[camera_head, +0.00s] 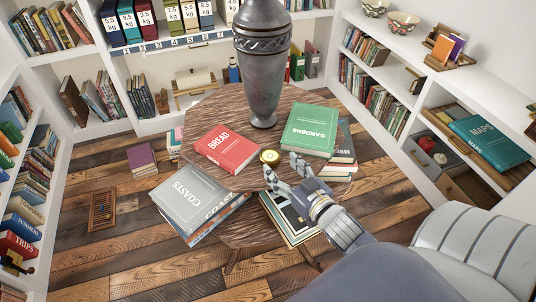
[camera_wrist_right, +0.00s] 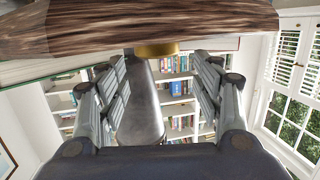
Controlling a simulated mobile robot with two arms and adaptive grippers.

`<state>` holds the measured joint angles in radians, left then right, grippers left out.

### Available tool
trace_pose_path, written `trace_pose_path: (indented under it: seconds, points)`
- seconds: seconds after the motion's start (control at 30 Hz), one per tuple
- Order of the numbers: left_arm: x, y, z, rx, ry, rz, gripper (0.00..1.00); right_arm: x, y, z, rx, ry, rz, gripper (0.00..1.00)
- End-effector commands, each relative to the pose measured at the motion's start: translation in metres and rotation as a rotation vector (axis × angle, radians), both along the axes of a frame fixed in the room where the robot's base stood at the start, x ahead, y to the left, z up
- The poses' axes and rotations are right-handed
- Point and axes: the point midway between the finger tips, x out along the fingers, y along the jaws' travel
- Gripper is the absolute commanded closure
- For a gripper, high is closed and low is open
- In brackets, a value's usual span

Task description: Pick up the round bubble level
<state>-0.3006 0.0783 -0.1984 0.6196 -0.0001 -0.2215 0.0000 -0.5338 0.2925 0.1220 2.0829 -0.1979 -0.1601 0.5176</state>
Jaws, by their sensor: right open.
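The round bubble level (camera_head: 270,156) is a small brass disc with a yellowish top. It lies on the round wooden table (camera_head: 225,115), near its front edge, between the red book and the green book. My right gripper (camera_head: 283,168) is open and empty just in front of the level, fingers pointing towards it. In the right wrist view the brass side of the level (camera_wrist_right: 156,50) shows between and beyond the open fingers (camera_wrist_right: 159,62), apart from both. My left gripper is not in view.
A tall grey metal vase (camera_head: 262,70) stands behind the level. The red BREAD book (camera_head: 228,149) lies to the left and the green GARDENS book (camera_head: 310,130) to the right. Stacked books (camera_head: 195,200) lie lower, at front left. Shelves line the walls.

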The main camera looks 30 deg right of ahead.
Motion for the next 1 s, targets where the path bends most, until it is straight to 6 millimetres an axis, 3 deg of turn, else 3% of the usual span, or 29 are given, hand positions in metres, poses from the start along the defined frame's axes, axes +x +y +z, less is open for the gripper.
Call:
trace_pose_path:
  seconds: [0.23,0.63,0.97,1.0]
  points:
    - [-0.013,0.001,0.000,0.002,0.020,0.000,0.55,0.024,-0.001,-0.004,0.000,0.000,0.000,0.40]
    - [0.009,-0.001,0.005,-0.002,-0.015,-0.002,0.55,0.069,-0.006,-0.014,0.000,0.000,0.000,0.40]
    - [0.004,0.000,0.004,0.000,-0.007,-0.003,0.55,0.075,-0.007,-0.018,0.000,0.007,-0.001,0.40]
    - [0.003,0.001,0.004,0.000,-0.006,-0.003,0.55,0.075,-0.007,-0.018,0.000,0.008,-0.002,0.45]
